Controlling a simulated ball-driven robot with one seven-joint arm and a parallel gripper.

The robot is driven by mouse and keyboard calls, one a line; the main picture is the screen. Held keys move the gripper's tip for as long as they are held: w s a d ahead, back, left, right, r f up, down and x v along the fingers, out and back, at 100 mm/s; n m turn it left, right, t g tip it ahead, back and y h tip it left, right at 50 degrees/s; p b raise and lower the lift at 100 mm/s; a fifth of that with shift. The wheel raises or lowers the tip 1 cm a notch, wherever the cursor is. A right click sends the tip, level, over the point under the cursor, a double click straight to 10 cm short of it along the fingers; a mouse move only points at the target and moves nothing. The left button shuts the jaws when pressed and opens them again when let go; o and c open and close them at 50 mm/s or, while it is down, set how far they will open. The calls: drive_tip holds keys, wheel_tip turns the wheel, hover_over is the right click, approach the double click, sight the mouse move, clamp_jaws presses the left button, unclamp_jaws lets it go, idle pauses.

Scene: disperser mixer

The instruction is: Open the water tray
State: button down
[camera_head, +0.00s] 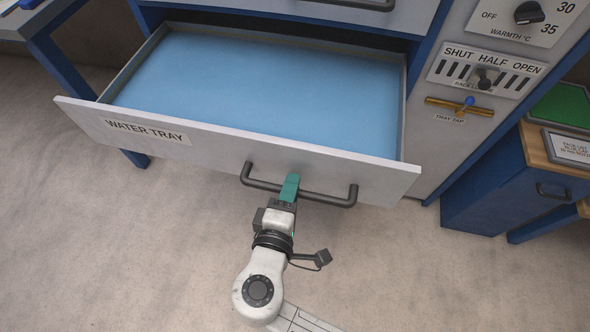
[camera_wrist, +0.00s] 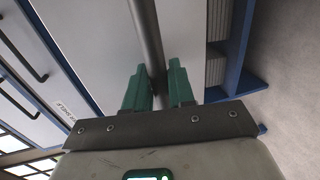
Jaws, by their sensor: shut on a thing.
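The water tray (camera_head: 112,126) is a wide drawer with a grey front and a blue surface inside, labelled "WATER TRAY". It stands pulled out from the cabinet in the head view. Its dark bar handle (camera_head: 328,200) runs across the right half of the front. My gripper (camera_head: 289,187) has teal fingers and is shut on the handle, left of the handle's middle. In the wrist view the bar (camera_wrist: 147,35) runs between the two teal fingers (camera_wrist: 160,88). The back edge of the tray is partly hidden under the drawer above.
Another drawer with a handle (camera_head: 362,3) sits above the tray. The floor (camera_head: 120,260) in front is clear.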

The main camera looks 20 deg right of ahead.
drive_tip(key=shift+s+a, duration=0.15)
drive_tip(key=shift+s, duration=0.1)
drive_tip(key=c, duration=1.1)
unclamp_jaws()
drive_tip(key=v, duration=1)
drive_tip(key=shift+s+a+p, duration=0.2)
drive_tip(key=shift+s+p, duration=0.1)
drive_tip(key=shift+p, duration=0.1)
